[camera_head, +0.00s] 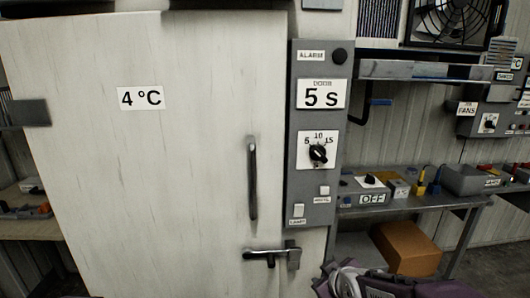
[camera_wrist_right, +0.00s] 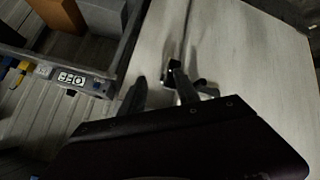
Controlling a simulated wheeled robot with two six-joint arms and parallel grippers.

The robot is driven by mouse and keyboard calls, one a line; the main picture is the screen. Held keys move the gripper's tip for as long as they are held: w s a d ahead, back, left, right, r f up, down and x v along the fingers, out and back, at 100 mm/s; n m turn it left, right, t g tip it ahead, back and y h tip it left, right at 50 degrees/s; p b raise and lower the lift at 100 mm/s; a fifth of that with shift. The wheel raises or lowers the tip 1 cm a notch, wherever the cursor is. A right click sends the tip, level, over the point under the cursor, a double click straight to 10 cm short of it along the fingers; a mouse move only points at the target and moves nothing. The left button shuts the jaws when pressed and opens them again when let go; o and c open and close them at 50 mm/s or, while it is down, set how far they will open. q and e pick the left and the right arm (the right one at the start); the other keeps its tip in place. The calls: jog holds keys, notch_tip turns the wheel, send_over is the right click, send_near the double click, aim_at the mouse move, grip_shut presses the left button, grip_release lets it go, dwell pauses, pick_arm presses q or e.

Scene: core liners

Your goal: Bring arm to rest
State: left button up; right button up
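My right gripper (camera_head: 345,281) shows at the bottom edge of the head view, right of the white door's lower edge, with part of my purple and dark arm beside it. In the right wrist view its two dark fingers (camera_wrist_right: 158,88) stand apart with nothing between them. The white door (camera_head: 150,190), marked 4 °C, looks closed. It has a vertical dark handle (camera_head: 252,185) and a latch (camera_head: 272,254) below it. The gripper appears apart from the latch. My left gripper is in neither view.
A grey control panel (camera_head: 300,185) with a dial stands right of the door. A metal bench (camera_head: 425,203) with switch boxes is further right, a cardboard box (camera_head: 406,247) beneath it. A shelf (camera_head: 30,228) is at left. Floor shows at lower right.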

jog(key=s+f+m+g, duration=0.7)
jog(key=s+f, duration=0.5)
jog(key=s, duration=0.5)
notch_tip(320, 180, up, 12)
jog(key=g+p, duration=0.1)
jog(key=p, duration=1.1)
jog(key=shift+s+r, duration=0.15)
jog(key=shift+s, duration=0.1)
